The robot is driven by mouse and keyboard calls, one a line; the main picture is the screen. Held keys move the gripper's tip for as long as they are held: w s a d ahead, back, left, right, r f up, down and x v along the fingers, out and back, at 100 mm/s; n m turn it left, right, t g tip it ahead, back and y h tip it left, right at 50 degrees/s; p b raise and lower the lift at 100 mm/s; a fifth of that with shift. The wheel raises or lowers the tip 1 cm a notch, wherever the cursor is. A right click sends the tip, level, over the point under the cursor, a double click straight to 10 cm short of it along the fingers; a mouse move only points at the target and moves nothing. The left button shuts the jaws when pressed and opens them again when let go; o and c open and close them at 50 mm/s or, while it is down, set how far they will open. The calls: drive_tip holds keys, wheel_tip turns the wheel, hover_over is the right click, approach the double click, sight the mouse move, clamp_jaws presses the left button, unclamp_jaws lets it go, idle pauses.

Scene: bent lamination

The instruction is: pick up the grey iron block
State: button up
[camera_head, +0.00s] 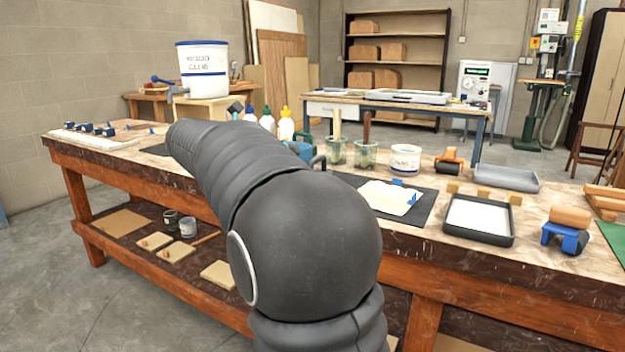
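I cannot make out a grey iron block for certain in the head view. A small dark arched handle (318,161) shows just behind my arm, but what it belongs to is hidden. A small dark grey blocky shape (235,107) shows above my arm near the bottles, too small to identify. My arm reaches from the bottom centre up and left over the workbench (400,229). My gripper does not show; the arm's links cover the bench behind them.
Jars with brushes (364,154), a white tub (405,159) and several bottles (285,125) stand along the back. A dark mat (416,211), a black-rimmed tray (480,238), a grey tray (507,178) and a roller (570,218) lie right. Blue clamps (97,129) lie left.

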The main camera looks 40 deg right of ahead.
sight(318, 158)
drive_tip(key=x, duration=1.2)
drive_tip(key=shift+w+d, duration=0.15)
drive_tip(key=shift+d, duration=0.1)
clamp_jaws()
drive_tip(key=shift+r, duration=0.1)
